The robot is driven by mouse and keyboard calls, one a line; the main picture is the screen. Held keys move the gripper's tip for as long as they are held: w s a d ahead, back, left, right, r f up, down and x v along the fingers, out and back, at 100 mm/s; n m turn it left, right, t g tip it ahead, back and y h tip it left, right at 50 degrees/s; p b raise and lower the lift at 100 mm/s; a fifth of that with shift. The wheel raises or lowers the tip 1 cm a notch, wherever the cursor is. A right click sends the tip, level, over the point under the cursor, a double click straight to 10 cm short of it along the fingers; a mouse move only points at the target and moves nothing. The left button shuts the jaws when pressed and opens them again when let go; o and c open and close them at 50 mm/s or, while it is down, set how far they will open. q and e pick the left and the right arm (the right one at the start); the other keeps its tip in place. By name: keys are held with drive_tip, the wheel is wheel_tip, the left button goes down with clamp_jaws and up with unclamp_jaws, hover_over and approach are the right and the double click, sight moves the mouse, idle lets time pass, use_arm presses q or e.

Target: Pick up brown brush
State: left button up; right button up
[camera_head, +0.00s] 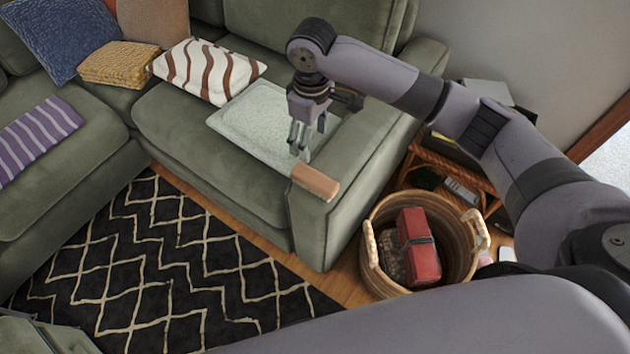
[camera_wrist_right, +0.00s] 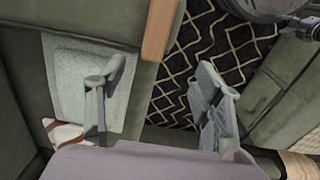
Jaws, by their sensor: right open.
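The brown brush (camera_head: 315,182) lies on the front end of the green sofa's armrest, its flat brown side showing. In the right wrist view the brown brush (camera_wrist_right: 160,28) shows at the top middle, cut off by the frame edge. My right gripper (camera_head: 301,142) hangs fingers-down above the armrest, beyond the brush in the head view and apart from it. In the right wrist view my right gripper (camera_wrist_right: 157,85) has its fingers spread wide, with nothing between them. My left gripper is not in view.
A pale cushion (camera_head: 262,125) lies on the seat beside the armrest. A wicker basket (camera_head: 376,274) holding a red item (camera_head: 418,250) stands on the floor right of the sofa. A wooden side table (camera_head: 447,158) is behind it. A black patterned rug (camera_head: 150,265) covers the floor.

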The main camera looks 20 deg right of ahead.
approach(315, 177)
drive_tip(key=f, duration=0.5)
drive_tip(key=shift+w+a+f, duration=0.15)
drive_tip(key=shift+w+a, duration=0.05)
drive_tip(key=shift+w, duration=0.05)
drive_tip(key=shift+s+d+f, duration=0.1)
drive_tip(key=shift+s+f, duration=0.05)
drive_tip(key=shift+f, duration=1.2)
drive_tip(key=shift+s+f, duration=0.1)
drive_tip(key=shift+f, duration=1.3)
drive_tip(key=c, duration=1.3)
drive_tip(key=shift+r, duration=0.2)
wheel_tip(315, 177, up, 20)
drive_tip(key=shift+f+p, duration=0.1)
drive_tip(key=shift+p, duration=0.25)
